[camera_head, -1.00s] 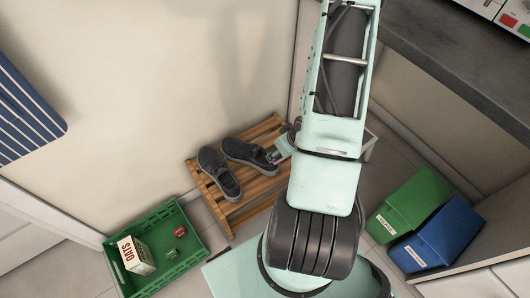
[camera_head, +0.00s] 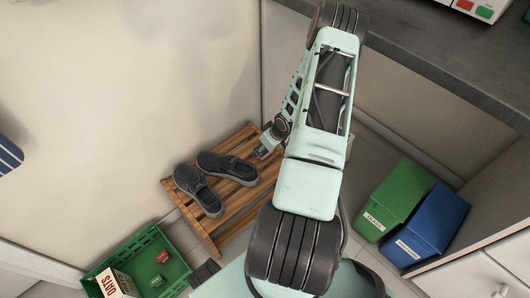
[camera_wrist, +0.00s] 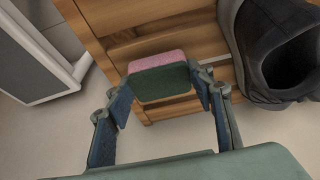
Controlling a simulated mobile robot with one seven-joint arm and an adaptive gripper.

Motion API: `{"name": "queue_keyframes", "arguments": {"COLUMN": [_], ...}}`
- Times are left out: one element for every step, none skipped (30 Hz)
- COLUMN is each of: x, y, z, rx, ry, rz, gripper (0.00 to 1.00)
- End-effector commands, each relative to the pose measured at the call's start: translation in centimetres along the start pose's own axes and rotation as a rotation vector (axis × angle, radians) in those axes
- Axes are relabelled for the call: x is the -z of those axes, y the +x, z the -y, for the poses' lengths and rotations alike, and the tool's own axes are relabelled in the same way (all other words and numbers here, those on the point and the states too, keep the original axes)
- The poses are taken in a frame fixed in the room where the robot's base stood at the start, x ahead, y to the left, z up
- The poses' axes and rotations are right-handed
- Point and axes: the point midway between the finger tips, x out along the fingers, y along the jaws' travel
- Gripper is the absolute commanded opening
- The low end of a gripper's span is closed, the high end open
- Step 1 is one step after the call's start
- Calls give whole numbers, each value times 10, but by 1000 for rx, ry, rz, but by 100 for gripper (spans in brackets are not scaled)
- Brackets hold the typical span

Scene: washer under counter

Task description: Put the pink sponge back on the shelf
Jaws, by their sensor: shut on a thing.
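The pink sponge (camera_wrist: 158,62), with a green layer on its near face, is between the fingers of my gripper (camera_wrist: 162,88) in the wrist view. My gripper is shut on it. The slatted wooden shelf (camera_head: 188,213) stands low against the wall; its boards also show in the wrist view (camera_wrist: 165,22), just beyond the sponge. I cannot tell whether the sponge touches a board. In the head view my gripper (camera_head: 264,152) is at the shelf's upper right part, right of the dark shoes, and the sponge cannot be clearly made out.
Two dark shoes (camera_head: 228,168) lie on the shelf; one (camera_wrist: 280,50) is close right of the sponge. A green crate (camera_head: 130,250) with an oats box (camera_head: 115,284) stands at lower left. Green (camera_head: 397,200) and blue (camera_head: 430,228) bins stand right, under the counter (camera_head: 440,60).

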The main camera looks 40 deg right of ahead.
Motion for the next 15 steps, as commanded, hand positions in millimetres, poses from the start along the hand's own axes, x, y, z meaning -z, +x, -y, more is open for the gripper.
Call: {"name": "queue_keyframes", "arguments": {"x": [-5, -6, -6, -5, -5, -5, -5, -5, -5, -5, -5, -6, -7, -7, -6], "y": [12, 14, 15, 15, 14, 14, 13, 13, 13, 14, 14, 16, 17, 18, 16], "z": [1, 1, 0, 0, 0, 0, 0, 0, 0, 0, 0, 0, 0, 0, 0], "rx": [1, 1, 0, 0, 0, 0, 0, 0, 0, 0, 0, 0, 0, 0, 0], "ry": [-1, -2, -2, -2, -2, -2, -2, -1, -1, -1, -1, -1, -1, 0, -1], "rz": [1, 0, -1, -1, -2, -2, -2, -2, -2, -1, -1, -1, -1, -1, -1], "gripper": [30, 30, 30, 30, 30, 30, 30, 30, 30, 30, 30, 30, 30, 30, 53]}}
